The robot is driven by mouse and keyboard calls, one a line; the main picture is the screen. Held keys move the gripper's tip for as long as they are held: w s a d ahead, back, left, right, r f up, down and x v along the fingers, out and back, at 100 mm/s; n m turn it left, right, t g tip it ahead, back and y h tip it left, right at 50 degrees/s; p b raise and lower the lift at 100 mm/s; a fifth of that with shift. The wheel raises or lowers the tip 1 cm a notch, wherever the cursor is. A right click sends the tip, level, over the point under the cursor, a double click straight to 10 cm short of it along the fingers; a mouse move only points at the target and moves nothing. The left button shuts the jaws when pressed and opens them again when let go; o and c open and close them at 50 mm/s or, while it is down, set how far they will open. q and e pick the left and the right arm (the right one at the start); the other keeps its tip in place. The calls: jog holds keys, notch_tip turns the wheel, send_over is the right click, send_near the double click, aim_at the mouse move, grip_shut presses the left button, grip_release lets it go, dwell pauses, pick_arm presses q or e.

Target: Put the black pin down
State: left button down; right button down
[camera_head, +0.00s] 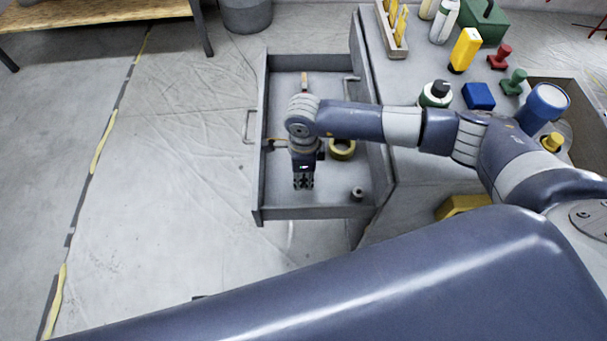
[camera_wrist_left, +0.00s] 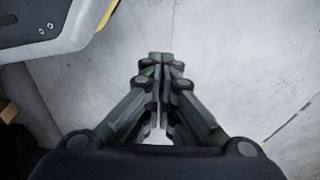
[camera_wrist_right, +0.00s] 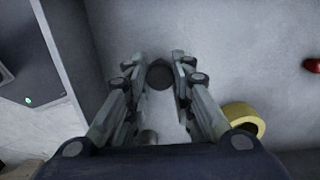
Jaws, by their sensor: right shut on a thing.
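My right gripper (camera_head: 303,184) is over the open grey drawer (camera_head: 262,190), fingers pointing down. In the right wrist view, its fingertips close on the round dark end of the black pin (camera_wrist_right: 160,75). The rest of the pin is hidden, and I cannot tell whether it touches the drawer floor. In the head view the pin does not show clearly. My left gripper (camera_wrist_left: 160,62) is shut and empty above the sheeted floor.
The cabinet top (camera_head: 385,70) carries bottles, a blue block (camera_head: 479,96) and stamp-like red and green pieces. Drawer floor left of the gripper is bare.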

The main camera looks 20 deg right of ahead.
aim_at(304, 178)
jog(key=shift+f, duration=0.1)
jog(key=c, duration=1.4)
grip_release()
pick_arm(q)
jog(key=shift+w+r, duration=0.15)
jog(key=shift+r, duration=0.15)
pick_arm(e)
notch_tip(304, 178, up, 2)
jog(key=shift+w+r, duration=0.1)
jog(key=shift+r, duration=0.05)
pick_arm(q)
jog(key=shift+s+a+f+p, duration=0.1)
jog(key=shift+s+f+p, duration=0.25)
jog(key=shift+s+f, duration=0.5)
jog(key=shift+s+a+f+p, duration=0.1)
jog(key=shift+s+f+p, duration=0.2)
jog(key=shift+s+f, duration=0.55)
pick_arm(e)
notch_tip(304, 178, up, 10)
pick_arm(q)
jog(key=shift+w+f, duration=0.15)
jog(key=shift+w, duration=0.05)
